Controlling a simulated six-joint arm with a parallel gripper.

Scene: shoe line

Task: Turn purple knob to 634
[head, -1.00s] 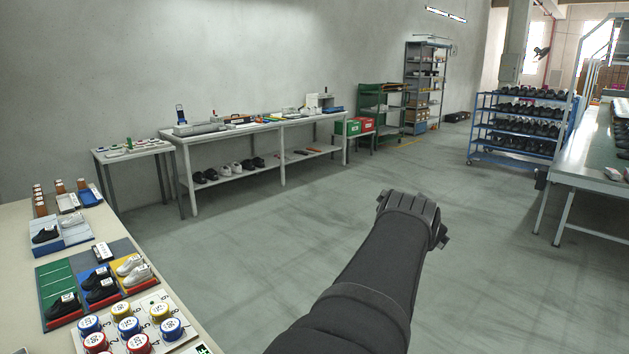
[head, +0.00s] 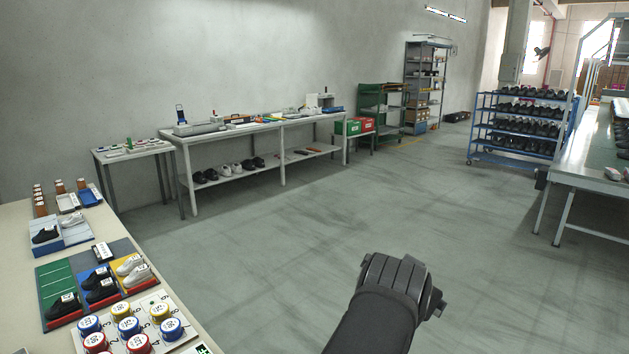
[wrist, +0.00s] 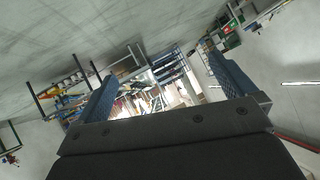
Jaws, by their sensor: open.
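I see no purple knob in either view. No reading of 634 can be made out. My gripper is over the open floor in the head view (head: 402,284), at the end of my dark arm, well to the right of the near table. In the wrist view my gripper (wrist: 160,78) is open, with its two blue fingers wide apart and nothing between them. It points out at the hall, away from any object.
A long bench (head: 260,124) stands along the wall. A blue shoe rack (head: 520,125) stands back right.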

